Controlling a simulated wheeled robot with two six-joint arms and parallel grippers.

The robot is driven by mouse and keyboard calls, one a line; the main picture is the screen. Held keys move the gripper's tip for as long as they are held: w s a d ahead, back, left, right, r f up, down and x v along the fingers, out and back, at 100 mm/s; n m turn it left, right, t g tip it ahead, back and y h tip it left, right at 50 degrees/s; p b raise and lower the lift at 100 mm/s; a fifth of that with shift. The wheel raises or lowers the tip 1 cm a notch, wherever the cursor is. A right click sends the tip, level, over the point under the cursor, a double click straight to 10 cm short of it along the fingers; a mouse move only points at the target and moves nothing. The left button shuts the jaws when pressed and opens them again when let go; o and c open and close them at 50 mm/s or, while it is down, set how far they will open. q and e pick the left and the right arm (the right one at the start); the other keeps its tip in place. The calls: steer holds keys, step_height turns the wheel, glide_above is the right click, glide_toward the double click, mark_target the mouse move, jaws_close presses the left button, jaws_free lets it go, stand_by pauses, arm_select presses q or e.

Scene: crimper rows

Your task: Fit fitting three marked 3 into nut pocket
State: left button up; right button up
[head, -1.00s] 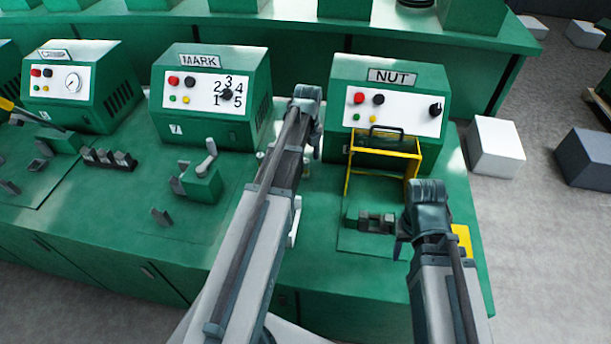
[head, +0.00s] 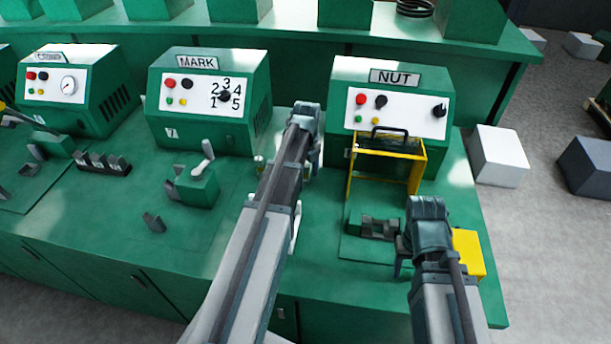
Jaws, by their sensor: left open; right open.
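The nut station (head: 432,78) is a green box labelled NUT. In front of it a dark notched block (head: 378,228), which looks like the nut pocket, sits on a green plate under a yellow guard frame (head: 420,168). My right gripper (head: 400,262) is open, just right of and in front of the block. My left gripper (head: 314,150) is open between the MARK and NUT stations, its fingers mostly hidden behind its own arm. A small fitting-like piece (head: 259,161) stands left of it, partly hidden by the arm. I cannot read a 3 on any fitting.
The MARK station (head: 254,85) stands to the left, with a lever fixture (head: 198,188) in front. A crimp station (head: 95,75) is farther left. A yellow block (head: 471,252) sits right of my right gripper. The bench (head: 200,270) is clear along its front.

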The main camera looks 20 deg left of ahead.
mark_target(306, 165)
arm_select(q)
jaws_close()
arm_select(e)
steer(key=shift+r, duration=0.1)
stand_by(0.3)
arm_select(q)
step_height(306, 165, up, 10)
steer(key=p, duration=1)
arm_select(e)
step_height(306, 165, up, 10)
